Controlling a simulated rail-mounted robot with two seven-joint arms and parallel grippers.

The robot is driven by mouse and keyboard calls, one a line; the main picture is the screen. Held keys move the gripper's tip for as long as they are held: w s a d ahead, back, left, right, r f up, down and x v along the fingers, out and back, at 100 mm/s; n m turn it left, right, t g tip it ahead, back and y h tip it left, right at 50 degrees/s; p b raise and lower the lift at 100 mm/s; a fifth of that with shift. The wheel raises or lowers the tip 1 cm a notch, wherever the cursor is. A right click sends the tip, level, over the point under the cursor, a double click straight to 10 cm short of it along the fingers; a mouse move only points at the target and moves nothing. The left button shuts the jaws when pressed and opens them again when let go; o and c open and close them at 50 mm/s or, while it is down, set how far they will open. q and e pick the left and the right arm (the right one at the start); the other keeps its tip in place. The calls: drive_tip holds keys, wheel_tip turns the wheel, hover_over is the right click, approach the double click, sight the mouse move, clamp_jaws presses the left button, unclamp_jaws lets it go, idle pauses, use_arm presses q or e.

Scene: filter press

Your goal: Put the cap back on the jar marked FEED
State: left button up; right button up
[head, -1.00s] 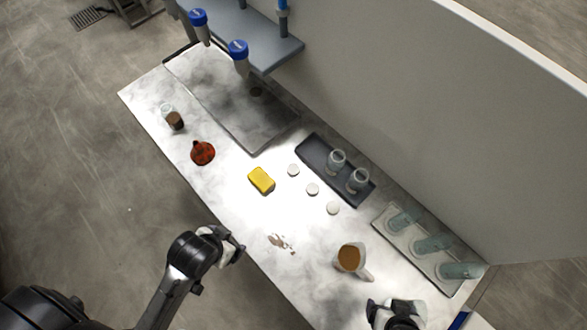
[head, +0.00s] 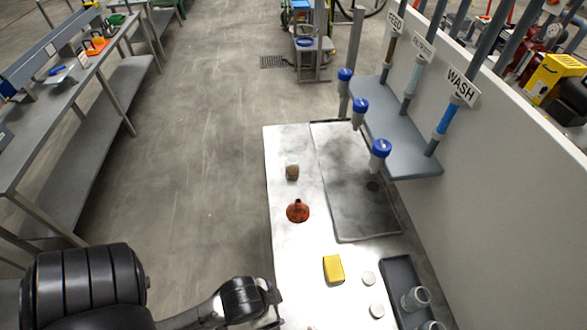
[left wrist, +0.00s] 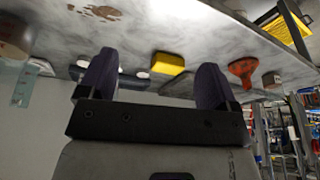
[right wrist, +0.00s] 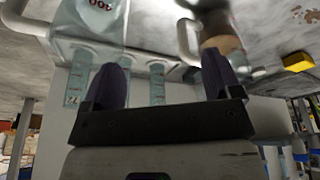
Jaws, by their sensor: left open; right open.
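Two white round caps (head: 369,278) (head: 377,310) lie flat on the bench beside a dark tray. Clear open-looking jars (head: 415,298) stand in that tray; I cannot read any marking on them. A small jar with brown contents (head: 292,172) stands at the bench's far left; its label is not readable. My left gripper (left wrist: 155,82) is open and empty at the bench's near left edge; its hand shows low in the head view (head: 268,303). My right gripper (right wrist: 160,85) is open and empty near a jug of brown liquid (right wrist: 222,42); it is outside the head view.
A yellow sponge (head: 333,268) and an orange funnel (head: 298,211) lie on the bench. Glass cylinders (right wrist: 80,78) show in the right wrist view.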

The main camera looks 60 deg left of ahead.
use_arm(q)
drive_tip(key=shift+d, duration=0.1)
drive_tip(key=shift+c, duration=0.4)
drive_tip(key=shift+d, duration=0.1)
drive_tip(key=c, duration=0.4)
